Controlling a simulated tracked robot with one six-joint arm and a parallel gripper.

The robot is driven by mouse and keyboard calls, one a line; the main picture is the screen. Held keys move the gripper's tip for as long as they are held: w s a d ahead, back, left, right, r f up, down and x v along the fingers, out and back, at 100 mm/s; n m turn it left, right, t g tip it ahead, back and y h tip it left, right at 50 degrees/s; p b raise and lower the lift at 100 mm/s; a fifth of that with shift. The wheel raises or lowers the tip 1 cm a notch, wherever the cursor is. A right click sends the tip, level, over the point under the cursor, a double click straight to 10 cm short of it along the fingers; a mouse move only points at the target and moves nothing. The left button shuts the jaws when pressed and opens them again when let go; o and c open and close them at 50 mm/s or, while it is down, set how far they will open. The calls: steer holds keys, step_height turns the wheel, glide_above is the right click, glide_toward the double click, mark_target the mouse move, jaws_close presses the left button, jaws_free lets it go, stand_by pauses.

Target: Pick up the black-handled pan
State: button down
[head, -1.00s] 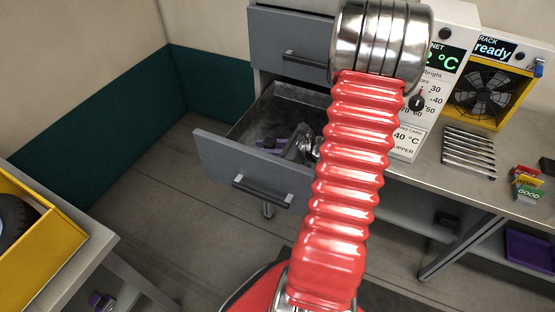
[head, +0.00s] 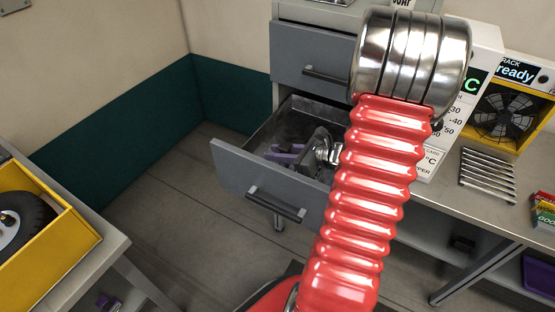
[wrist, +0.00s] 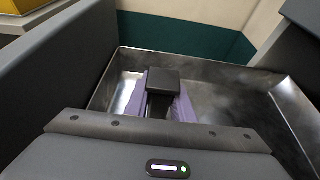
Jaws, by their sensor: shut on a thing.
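My gripper (head: 286,153) has purple fingers and is low inside the open grey drawer (head: 262,180) in the head view. In the wrist view the purple fingers of my gripper (wrist: 160,100) are shut on both sides of a black block-like handle (wrist: 163,82), which I take as the handle of the black-handled pan. The pan's body does not show in either view. I cannot tell whether the pan is clear of the drawer floor. In the wrist view the bare metal drawer floor (wrist: 225,85) lies around the fingers.
The drawer's front panel and side walls stand close around my gripper. A shut drawer (head: 315,70) is right above. A bench with a metal rack (head: 487,175) and a yellow fan box (head: 543,80) is at right. A yellow tray with a wheel (head: 75,250) stands at left.

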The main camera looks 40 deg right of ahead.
step_height(320, 180, up, 6)
steer(key=shift+r, duration=0.25)
stand_by(0.6)
